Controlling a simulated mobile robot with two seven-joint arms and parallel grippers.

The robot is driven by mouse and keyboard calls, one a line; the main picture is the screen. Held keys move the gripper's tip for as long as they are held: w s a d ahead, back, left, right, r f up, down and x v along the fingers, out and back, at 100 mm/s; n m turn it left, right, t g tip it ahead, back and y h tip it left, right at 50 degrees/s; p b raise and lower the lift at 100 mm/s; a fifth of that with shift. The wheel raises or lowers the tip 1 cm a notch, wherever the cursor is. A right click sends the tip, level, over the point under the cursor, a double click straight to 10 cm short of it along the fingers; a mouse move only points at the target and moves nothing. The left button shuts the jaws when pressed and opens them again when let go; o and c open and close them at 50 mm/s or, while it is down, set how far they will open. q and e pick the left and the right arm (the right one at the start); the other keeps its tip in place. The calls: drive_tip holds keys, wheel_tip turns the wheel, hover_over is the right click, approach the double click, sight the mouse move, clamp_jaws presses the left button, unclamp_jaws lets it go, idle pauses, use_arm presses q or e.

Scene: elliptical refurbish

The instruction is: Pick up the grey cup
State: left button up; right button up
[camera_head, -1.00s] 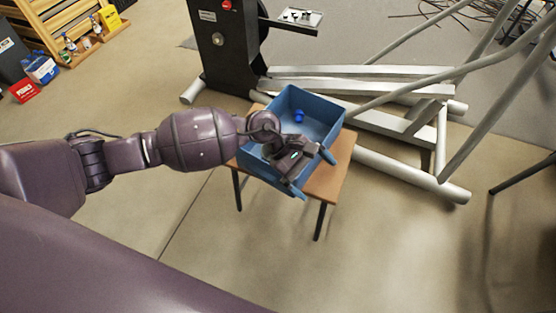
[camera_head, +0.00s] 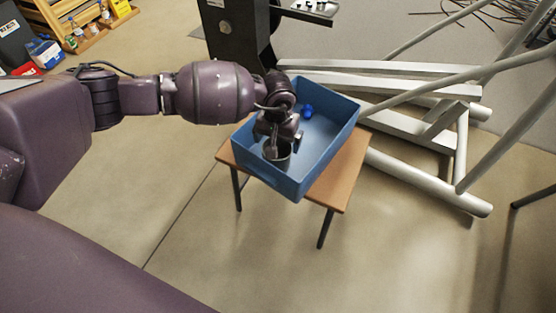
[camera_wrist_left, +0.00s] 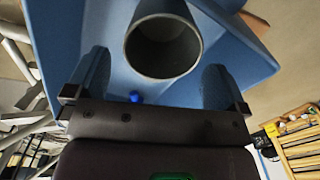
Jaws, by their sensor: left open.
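The grey cup (camera_head: 279,160) stands open end up inside a blue bin (camera_head: 338,134), near the bin's front left. My left gripper (camera_head: 277,139) is open, pointing down at the cup from above. In the left wrist view the cup's round mouth (camera_wrist_left: 163,46) faces the camera, and the open left fingers (camera_wrist_left: 155,62) lie on either side, just short of it. I see no clear contact. The fingers hide part of the cup in the head view. My right gripper is in neither view.
The bin rests on a small wooden table (camera_head: 344,186). A small blue object (camera_head: 307,111) lies in the bin behind the cup. Grey metal machine tubes (camera_head: 425,184) run close on the right. Floor is open in front.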

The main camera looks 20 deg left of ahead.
use_arm(q)
drive_tip(key=f+b, duration=0.2)
drive_tip(key=f, duration=0.5)
drive_tip(key=shift+a+f, duration=0.15)
drive_tip(key=shift+a, duration=0.05)
drive_tip(key=shift+r, duration=0.2)
drive_tip(key=shift+c, duration=0.3)
drive_tip(key=c, duration=0.7)
